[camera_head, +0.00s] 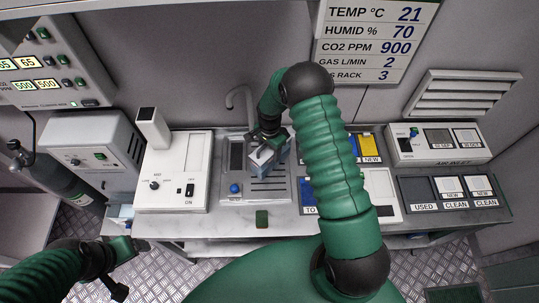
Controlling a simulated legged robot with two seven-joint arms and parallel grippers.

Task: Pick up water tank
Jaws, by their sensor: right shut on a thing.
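The water tank (279,157), a small clear-grey box with a pale top, is over the grey panel of the counter unit by the tap. My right gripper (267,142) reaches down from above and is shut on the tank's top. I cannot tell whether the tank touches the panel below it. My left gripper (126,268) is at the lower left, in front of the counter, with its fingers apart and nothing between them.
A white unit with a dial (180,172) stands left of the tank. A curved tap (239,95) rises behind it. Labelled trays (425,208) and an air inlet box (438,153) are at the right.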

